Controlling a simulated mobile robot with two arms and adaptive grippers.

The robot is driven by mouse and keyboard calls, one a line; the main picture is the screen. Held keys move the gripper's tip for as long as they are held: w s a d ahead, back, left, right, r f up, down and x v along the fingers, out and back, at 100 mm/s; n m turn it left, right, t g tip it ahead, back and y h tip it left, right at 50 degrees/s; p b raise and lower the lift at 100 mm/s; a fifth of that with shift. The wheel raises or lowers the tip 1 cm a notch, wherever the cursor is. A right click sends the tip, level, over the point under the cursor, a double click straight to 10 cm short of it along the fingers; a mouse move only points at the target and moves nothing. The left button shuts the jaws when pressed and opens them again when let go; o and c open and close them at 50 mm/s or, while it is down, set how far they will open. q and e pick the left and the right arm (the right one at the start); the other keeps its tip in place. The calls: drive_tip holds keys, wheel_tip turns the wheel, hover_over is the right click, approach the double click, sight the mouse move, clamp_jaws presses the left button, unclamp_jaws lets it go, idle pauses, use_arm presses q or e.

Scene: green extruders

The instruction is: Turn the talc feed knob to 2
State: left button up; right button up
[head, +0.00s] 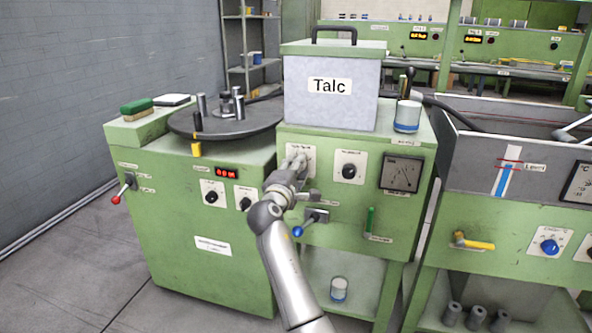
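The talc feed knob's white plate (300,150) is on the green machine's front, under the box labelled "Talc" (332,100). Its small print is too blurred to read surely. One arm of mine, which I take for the right, rises from the bottom middle. Its gripper (296,164) is at this plate and covers the knob and most of its scale. I cannot tell whether the fingers hold the knob or where it points. My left gripper is not in view.
A similar black knob (349,171) sits close to the right, with a square gauge (401,173) beyond it. A blue-tipped lever (299,230) is just below my wrist, and a green handle (370,220) is lower right. A round turntable (226,122) is at left.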

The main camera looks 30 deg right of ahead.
drive_tip(key=shift+f, duration=0.15)
drive_tip(key=o, duration=1)
drive_tip(key=v, duration=1.2)
drive_tip(key=shift+s, duration=0.1)
